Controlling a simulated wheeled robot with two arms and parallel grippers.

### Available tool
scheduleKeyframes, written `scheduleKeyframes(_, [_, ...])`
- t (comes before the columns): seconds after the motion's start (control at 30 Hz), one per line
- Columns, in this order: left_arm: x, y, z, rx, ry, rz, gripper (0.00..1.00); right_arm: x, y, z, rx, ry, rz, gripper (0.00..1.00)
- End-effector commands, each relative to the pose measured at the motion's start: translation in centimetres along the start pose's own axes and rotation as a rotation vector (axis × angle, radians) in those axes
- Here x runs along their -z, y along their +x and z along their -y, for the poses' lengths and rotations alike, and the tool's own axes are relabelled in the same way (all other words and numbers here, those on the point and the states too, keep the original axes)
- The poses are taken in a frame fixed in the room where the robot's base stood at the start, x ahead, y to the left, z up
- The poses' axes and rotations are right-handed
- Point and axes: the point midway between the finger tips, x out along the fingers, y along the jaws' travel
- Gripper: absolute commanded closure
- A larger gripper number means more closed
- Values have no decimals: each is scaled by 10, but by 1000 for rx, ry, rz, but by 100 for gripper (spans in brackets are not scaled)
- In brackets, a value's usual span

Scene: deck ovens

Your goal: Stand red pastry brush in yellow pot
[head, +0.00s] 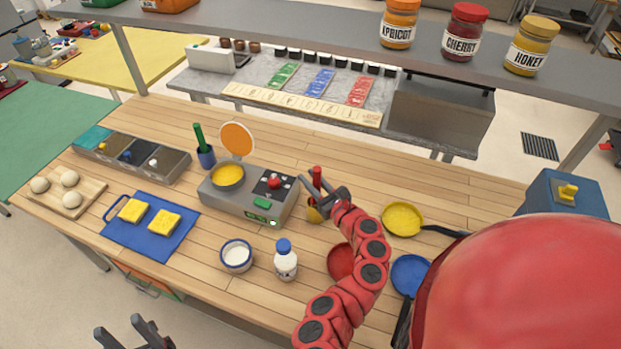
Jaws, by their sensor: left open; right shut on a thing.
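The red pastry brush (317,173) is upright in my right gripper (314,187), which is shut on its handle. The yellow pot (314,214) is directly below that gripper, just right of the grey scale-like machine, and the gripper and arm partly cover it. The brush's lower end is hidden, so I cannot tell whether it is inside the pot or just above it. My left gripper (134,334) is open and empty at the bottom left, low in front of the counter and far from the pot.
A blue pot with a green brush (199,137) stands behind the grey machine (243,204). A white bottle (286,264), a white bowl (237,268), a red pan (341,259), a yellow pan (402,219) and a blue pan (409,273) surround my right arm. A shelf crosses above.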

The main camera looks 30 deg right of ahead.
Motion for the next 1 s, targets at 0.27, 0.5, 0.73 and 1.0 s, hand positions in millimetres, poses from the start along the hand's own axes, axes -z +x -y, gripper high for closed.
scheduleKeyframes(0.27, [0, -3, 0, 0, 0, 0, 50, 3, 0, 0, 0, 0, 1, 100])
scheduleKeyframes(0.5, [0, -3, 0, 0, 0, 0, 50, 3, 0, 0, 0, 0, 1, 44])
scheduleKeyframes(0.73, [0, -3, 0, 0, 0, 0, 50, 3, 0, 0, 0, 0, 0, 38])
scheduleKeyframes(1.0, [-1, -5, 0, 0, 0, 0, 50, 3, -22, 2, 8, 0, 1, 38])
